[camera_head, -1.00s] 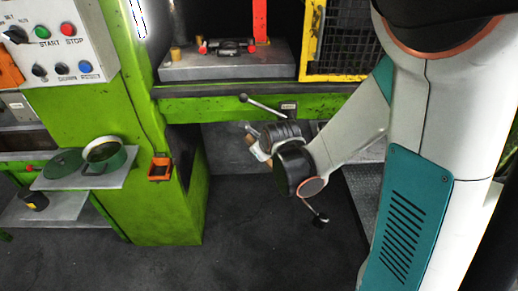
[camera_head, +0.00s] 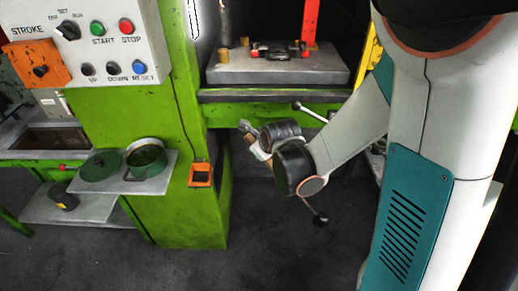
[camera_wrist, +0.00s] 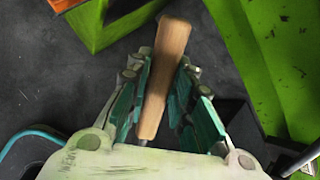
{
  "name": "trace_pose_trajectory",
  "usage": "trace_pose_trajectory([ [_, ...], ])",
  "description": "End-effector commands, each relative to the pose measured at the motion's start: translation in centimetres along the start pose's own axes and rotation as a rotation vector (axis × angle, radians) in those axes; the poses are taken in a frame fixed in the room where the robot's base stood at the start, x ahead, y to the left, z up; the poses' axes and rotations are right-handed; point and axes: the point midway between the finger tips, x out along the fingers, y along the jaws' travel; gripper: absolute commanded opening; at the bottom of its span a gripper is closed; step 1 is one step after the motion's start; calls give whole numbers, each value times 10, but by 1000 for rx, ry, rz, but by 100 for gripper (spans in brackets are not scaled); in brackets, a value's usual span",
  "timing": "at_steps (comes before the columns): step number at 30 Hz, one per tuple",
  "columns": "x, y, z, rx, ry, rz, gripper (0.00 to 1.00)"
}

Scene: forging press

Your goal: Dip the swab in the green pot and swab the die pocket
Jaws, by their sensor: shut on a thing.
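The swab shows in the wrist view as a wooden handle (camera_wrist: 166,75) between the teal finger pads. My gripper (camera_wrist: 163,88) is shut on this handle. The swab's head cannot be made out. In the head view my gripper (camera_head: 250,140) hangs in front of the press, below the bed and right of the pot. The green pot (camera_head: 146,158) stands open on a small grey shelf at the left, with dark green contents. A green lid (camera_head: 100,166) lies beside it. The die (camera_head: 277,65) is a grey block on the press bed; its pocket is hard to make out.
A control panel (camera_head: 90,40) with buttons hangs above the shelf (camera_head: 150,184). An orange box (camera_head: 201,174) is fixed to the green press column (camera_head: 180,222). A lever with a dark knob (camera_head: 297,106) sticks out near the bed. Dark floor lies open below.

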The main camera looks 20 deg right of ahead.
Motion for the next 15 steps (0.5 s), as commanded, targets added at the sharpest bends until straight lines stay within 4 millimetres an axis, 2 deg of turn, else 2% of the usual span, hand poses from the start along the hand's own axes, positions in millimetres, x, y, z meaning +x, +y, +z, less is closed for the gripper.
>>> trace_pose_trajectory([
  [15,-49,19,55,-167,-116,43,0],
])
